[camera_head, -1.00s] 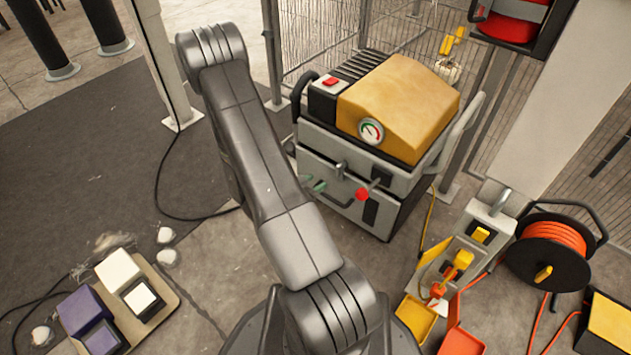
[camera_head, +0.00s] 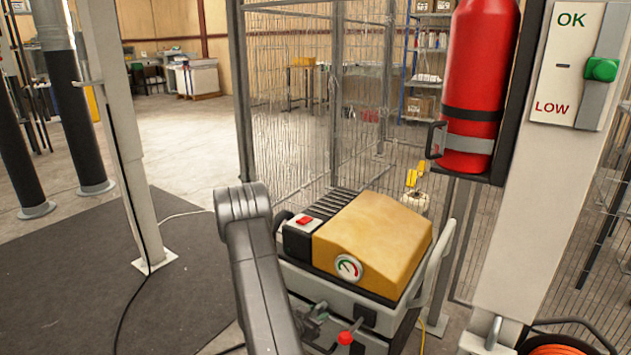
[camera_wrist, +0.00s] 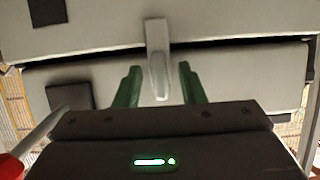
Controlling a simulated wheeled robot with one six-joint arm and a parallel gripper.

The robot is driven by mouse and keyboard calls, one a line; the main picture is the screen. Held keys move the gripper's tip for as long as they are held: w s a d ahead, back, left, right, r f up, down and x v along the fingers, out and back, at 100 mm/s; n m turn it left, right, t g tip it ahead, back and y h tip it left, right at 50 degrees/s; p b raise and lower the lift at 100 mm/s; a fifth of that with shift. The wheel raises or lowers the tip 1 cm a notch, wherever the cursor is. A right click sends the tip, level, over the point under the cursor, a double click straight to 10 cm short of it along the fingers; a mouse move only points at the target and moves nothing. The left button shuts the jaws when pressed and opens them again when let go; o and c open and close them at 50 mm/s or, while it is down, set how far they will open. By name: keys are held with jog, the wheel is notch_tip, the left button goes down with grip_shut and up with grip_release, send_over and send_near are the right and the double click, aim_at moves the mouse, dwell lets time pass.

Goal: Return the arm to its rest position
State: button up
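My arm (camera_head: 260,285) rises from the bottom of the head view, bent at a grey elbow left of the yellow-topped machine (camera_head: 375,240). My gripper (camera_wrist: 160,82) shows in the wrist view with two green fingers set apart. It faces the pale front of the machine, where a silver lever or latch (camera_wrist: 157,58) appears between the fingers. I see no finger closed on it, and I cannot tell the depth between them. In the head view the gripper is hard to make out near the machine's front.
A red-handled lever (camera_head: 346,338) projects from the machine's front. A wire fence (camera_head: 290,110) stands behind. A red cylinder (camera_head: 478,85) and an OK/LOW panel (camera_head: 566,65) are at right. A pale post (camera_head: 120,130) stands left on dark matting. An orange cable reel (camera_head: 557,349) is at lower right.

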jog(key=shift+x, duration=0.8)
jog(key=p+v, duration=0.4)
jog(key=v, duration=1)
jog(key=b+x, duration=0.4)
jog(key=x, duration=1)
jog(key=shift+r+n+h+p, duration=0.2)
jog(key=shift+n+h+p, duration=0.15)
jog(key=shift+p, duration=0.4)
jog(key=shift+f+n+g+h+p, duration=0.15)
jog(key=shift+n+g+h+p, duration=0.35)
jog(key=shift+n+p, duration=0.35)
